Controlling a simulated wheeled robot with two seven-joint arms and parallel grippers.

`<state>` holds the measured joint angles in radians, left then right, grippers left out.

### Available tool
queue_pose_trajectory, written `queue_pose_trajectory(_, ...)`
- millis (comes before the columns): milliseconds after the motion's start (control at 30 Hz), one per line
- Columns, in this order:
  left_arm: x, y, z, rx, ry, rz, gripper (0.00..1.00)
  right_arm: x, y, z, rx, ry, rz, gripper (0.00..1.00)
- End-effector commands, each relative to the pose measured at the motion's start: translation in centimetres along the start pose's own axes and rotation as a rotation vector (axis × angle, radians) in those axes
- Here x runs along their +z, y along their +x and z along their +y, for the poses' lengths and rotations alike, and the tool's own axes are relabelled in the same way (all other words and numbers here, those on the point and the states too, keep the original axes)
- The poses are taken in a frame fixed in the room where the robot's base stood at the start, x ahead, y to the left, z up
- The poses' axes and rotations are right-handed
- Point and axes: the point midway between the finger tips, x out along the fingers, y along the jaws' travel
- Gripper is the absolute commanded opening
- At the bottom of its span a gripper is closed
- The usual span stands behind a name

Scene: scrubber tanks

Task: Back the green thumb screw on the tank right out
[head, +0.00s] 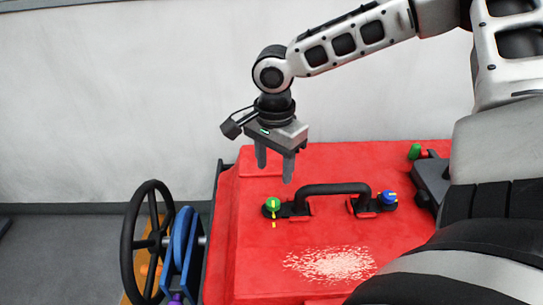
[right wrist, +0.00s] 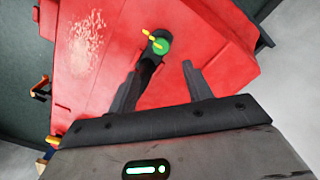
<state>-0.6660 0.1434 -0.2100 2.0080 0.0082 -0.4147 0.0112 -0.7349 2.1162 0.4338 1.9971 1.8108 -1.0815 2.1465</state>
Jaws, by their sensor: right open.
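The tank (head: 340,165) is a red box with a worn pale patch on top. The green thumb screw (head: 272,205) sits on its top at the left end of a black handle (head: 335,188) and bears a yellow mark. In the right wrist view the green thumb screw (right wrist: 161,46) shows just beyond the fingertips. My right gripper (head: 275,174) points down, open and empty, above and a little behind the screw, apart from it. Its two fingers also show in the right wrist view (right wrist: 161,70). My left gripper is not in view.
A blue knob (head: 389,197) with a yellow mark sits at the handle's right end. A green-topped part (head: 415,151) stands at the tank's back right. A black handwheel (head: 128,245) and blue part (head: 179,250) stand left of the tank. A pale wall (head: 120,100) rises behind.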

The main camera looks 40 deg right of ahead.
Motion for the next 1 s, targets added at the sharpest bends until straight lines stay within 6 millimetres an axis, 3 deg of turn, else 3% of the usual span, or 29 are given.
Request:
queue_pose_trajectory(200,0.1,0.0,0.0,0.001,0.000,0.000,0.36,0.0,5.0,0.1,0.006,-0.002,0.001,0.50)
queue_pose_trajectory(400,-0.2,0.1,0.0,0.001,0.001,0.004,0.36,0.0,8.2,0.1,0.003,-0.001,0.002,0.50)
queue_pose_trajectory(600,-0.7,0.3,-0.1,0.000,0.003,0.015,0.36,0.0,9.6,0.0,0.000,0.000,0.001,0.50)
queue_pose_trajectory(900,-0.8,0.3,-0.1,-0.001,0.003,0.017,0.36,0.0,9.8,-0.1,-0.002,0.000,0.001,0.50)
queue_pose_trajectory(1000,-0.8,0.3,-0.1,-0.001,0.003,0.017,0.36,0.0,9.7,-0.1,-0.002,0.000,0.001,0.22)
